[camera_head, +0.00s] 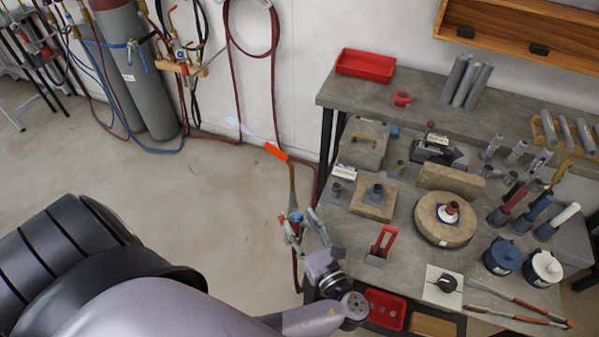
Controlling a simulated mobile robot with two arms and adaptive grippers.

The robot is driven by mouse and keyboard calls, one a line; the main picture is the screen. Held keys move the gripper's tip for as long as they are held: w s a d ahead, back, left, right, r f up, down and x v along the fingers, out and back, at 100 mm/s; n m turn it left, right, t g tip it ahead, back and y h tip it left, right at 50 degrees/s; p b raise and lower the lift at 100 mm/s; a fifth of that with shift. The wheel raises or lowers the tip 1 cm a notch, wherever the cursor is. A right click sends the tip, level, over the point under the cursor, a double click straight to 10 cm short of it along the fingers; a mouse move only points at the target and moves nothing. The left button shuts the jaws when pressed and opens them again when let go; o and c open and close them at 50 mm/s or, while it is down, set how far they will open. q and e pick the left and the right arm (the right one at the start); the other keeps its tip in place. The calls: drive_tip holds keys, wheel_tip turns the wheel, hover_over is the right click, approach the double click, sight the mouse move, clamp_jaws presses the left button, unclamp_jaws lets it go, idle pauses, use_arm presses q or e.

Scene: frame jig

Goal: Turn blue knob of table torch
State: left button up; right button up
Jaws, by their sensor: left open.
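The table torch (292,184) stands upright at the left edge of the workbench, with a thin brass tube and a bright orange part at its top. A pale bluish streak, perhaps a flame, extends up and left from the top. The small blue knob (296,217) sits low on the torch, with red parts beside it. My left gripper (303,226) is open, its fingers around or close beside the knob area; I cannot tell whether they touch it. The gripper partly hides the torch's lower end. My right gripper is not in view.
The grey workbench (335,235) carries blocks, a round stone disc (446,219), a red stand (382,244), pots and several tools to the right. A red tray (366,65) is at the back. Gas cylinders (144,75) and hoses stand against the wall. The floor left of the bench is clear.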

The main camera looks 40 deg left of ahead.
use_arm(q)
drive_tip(key=shift+s+d, duration=0.1)
drive_tip(key=shift+d, duration=0.05)
drive_tip(key=shift+c, duration=0.9)
drive_tip(key=c, duration=0.8)
clamp_jaws()
drive_tip(key=shift+r, duration=0.1)
drive_tip(key=shift+r+m+p, duration=0.15)
drive_tip(key=shift+m+p, duration=0.55)
drive_tip(key=shift+p, duration=0.45)
drive_tip(key=m+p, duration=0.3)
drive_tip(key=shift+p, duration=0.3)
drive_tip(key=m+p, duration=0.1)
drive_tip(key=m, duration=0.6)
drive_tip(key=shift+f+m+t, duration=0.2)
drive_tip(key=shift+m+t, duration=0.2)
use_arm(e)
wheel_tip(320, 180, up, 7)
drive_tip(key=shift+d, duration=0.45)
use_arm(q)
drive_tip(key=shift+m, duration=0.4)
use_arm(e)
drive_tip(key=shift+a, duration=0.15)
